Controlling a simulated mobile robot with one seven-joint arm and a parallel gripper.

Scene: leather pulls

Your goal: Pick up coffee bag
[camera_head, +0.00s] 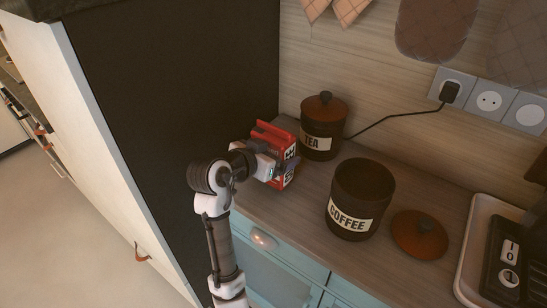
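The red bag (273,131), which I take to be the coffee bag, stands on the counter at the left, beside the dark side panel. It has a black and white label on its right side. My gripper (284,168) is at the bag's front and hides part of it. One grey finger shows against the label side. I cannot tell whether the fingers are closed on the bag or only around it.
A lidded TEA canister (321,141) stands just behind and right of the bag. An open COFFEE canister (355,213) is at the middle, its brown lid (419,234) lying to the right. A tray (474,250) with a black appliance is far right. A cable (396,116) runs behind.

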